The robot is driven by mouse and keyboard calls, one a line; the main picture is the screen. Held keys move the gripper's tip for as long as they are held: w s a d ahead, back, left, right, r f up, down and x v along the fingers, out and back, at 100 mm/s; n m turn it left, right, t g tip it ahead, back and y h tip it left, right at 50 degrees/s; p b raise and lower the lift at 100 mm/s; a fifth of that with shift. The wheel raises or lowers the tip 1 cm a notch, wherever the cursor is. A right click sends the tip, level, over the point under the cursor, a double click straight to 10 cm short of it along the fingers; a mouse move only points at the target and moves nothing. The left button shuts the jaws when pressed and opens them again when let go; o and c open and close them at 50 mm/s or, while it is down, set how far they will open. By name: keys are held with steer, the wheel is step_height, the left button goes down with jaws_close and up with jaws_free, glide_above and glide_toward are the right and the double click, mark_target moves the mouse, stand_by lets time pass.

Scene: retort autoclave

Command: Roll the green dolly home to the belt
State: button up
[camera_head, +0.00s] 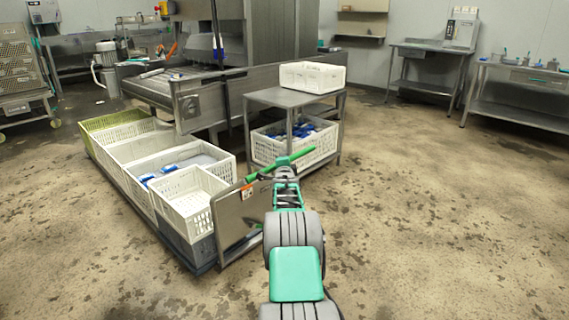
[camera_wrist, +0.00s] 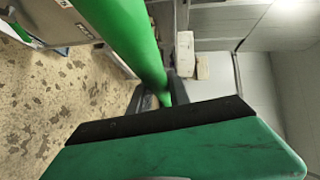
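A long low dolly with a dark base (camera_head: 178,236) stands left of centre in the head view, loaded with several crates. An upright steel panel (camera_head: 236,222) with an orange label is at its near end. A green bar (camera_head: 301,155) lies by the panel's top edge; its joint to the dolly is hidden. My gripper (camera_head: 285,168) is at this bar. In the wrist view the green bar (camera_wrist: 132,38) runs down to the black pad of one green finger (camera_wrist: 190,142). The second finger is not clear, so closure cannot be judged. A steel machine with a belt-like bed (camera_head: 160,92) stands behind the crates.
A steel cart (camera_head: 275,97) stands close behind the bar, with a white crate (camera_head: 312,77) on top and another crate (camera_head: 294,150) below. Steel tables (camera_head: 430,50) line the back right. The stained floor (camera_head: 450,210) on the right is clear.

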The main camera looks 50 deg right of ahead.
steer(key=o, duration=0.5)
steer(key=shift+w, duration=0.2)
steer(key=shift+c, duration=0.2)
steer(key=shift+a, duration=0.1)
steer(key=p+v, duration=0.2)
steer(key=v, duration=0.6)
